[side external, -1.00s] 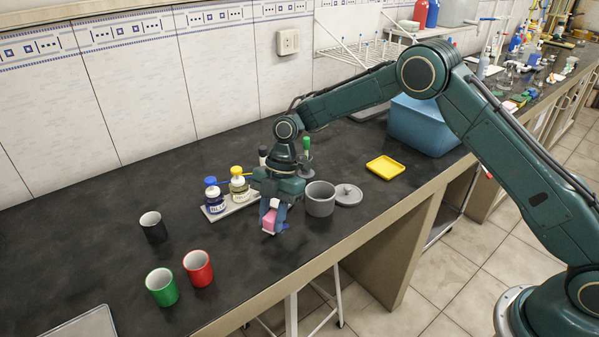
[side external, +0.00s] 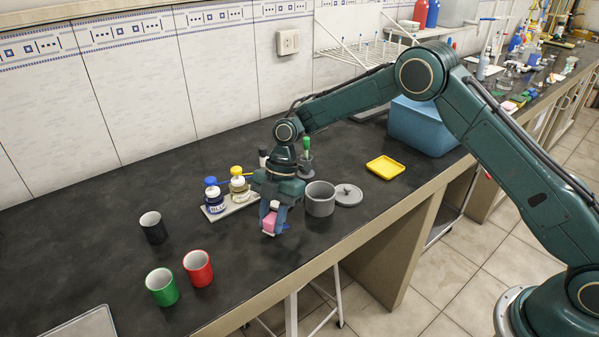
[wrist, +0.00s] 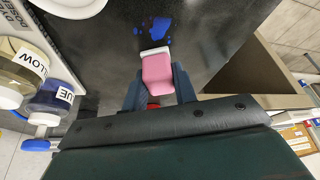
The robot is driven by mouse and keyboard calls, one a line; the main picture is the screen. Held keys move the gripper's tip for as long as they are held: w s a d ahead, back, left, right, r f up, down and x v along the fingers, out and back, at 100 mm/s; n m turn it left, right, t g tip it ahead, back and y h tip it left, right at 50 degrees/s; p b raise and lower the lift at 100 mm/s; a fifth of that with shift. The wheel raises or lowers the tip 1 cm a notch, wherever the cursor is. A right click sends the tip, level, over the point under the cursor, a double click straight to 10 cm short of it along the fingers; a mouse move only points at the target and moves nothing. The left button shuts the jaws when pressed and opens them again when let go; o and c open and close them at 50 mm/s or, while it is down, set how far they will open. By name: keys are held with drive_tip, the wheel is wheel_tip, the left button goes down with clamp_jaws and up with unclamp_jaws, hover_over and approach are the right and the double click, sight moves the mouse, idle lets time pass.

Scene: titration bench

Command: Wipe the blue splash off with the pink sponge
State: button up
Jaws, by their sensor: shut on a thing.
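The pink sponge (wrist: 158,73) is held between the two fingers of my gripper (wrist: 158,88). It has a pale white edge at its far end in the wrist view. It also shows low over the bench in the side view (side external: 268,224), under my gripper (side external: 273,217). The blue splash (wrist: 154,30) lies on the dark bench top just beyond the sponge's white end, as a larger patch with small spots. I cannot tell whether the sponge touches the bench. In the side view the splash is mostly hidden by the gripper.
Blue-capped (side external: 214,199) and yellow-capped (side external: 239,185) bottles stand on a tray left of my gripper. A grey pot (side external: 320,200) stands close on the right, with a lid (side external: 347,195) beside it. Black (side external: 154,228), red (side external: 199,269) and green (side external: 162,287) cups stand at left.

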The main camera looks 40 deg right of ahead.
sight(284, 229)
drive_tip(key=shift+f, duration=0.75)
drive_tip(key=shift+d, duration=0.1)
idle(0.3)
drive_tip(key=shift+d+r, duration=0.1)
drive_tip(key=shift+d, duration=1.8)
drive_tip(key=shift+f, duration=0.2)
drive_tip(key=shift+s+a, duration=0.1)
drive_tip(key=shift+a, duration=1.95)
drive_tip(key=shift+r, duration=0.2)
drive_tip(key=shift+r, duration=2.95)
drive_tip(key=shift+r, duration=0.1)
